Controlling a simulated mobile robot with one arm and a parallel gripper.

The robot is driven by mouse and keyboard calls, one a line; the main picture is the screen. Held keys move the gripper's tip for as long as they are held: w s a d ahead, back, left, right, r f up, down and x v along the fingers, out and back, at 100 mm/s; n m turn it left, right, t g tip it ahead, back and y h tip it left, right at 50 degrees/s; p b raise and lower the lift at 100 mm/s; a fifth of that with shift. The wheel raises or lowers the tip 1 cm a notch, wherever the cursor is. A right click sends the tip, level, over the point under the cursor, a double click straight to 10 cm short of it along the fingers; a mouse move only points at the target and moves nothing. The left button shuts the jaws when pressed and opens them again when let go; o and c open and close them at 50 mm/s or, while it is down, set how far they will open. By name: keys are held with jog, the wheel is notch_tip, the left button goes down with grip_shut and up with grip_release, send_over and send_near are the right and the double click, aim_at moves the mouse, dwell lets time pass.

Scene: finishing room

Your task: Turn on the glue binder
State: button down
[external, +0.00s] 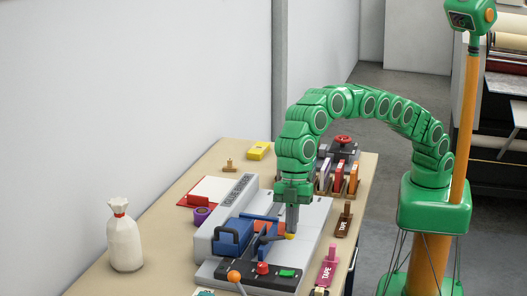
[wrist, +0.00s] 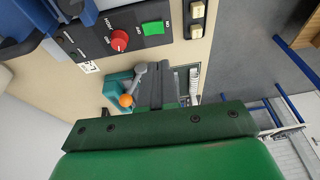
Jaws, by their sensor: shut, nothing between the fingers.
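The glue binder (external: 222,222) is a grey machine with blue and dark parts, on the beige table. Its dark front panel carries a red knob (external: 263,268) and a green switch (external: 287,273). In the wrist view the knob (wrist: 120,40) and the green switch (wrist: 153,28), with small white lettering beside it, show at the top. My gripper (external: 291,234) is shut and empty, pointing down over the right part of the binder, behind the panel in the external view. Its dark fingers also show in the wrist view (wrist: 168,90). I cannot tell whether the fingertips touch the binder.
A lever with an orange ball (external: 234,277) stands at the panel's left. A pink tape holder (external: 327,266) and a brown one (external: 344,221) stand to the right. A white bag (external: 124,240) is at left. Upright items (external: 338,178) stand behind my arm.

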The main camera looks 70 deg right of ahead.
send_over(287, 280)
jog(key=s+d, duration=0.1)
notch_tip(287, 280, down, 9)
jog(key=shift+d, duration=0.15)
jog(key=shift+s+f, duration=0.1)
jog(key=shift+f, duration=0.65)
jog(key=shift+s+f+t, duration=0.25)
jog(key=shift+f+t, duration=0.05)
jog(key=shift+t, duration=0.2)
jog(key=shift+w, duration=0.2)
jog(key=shift+w+r, duration=0.2)
jog(key=shift+w, duration=0.45)
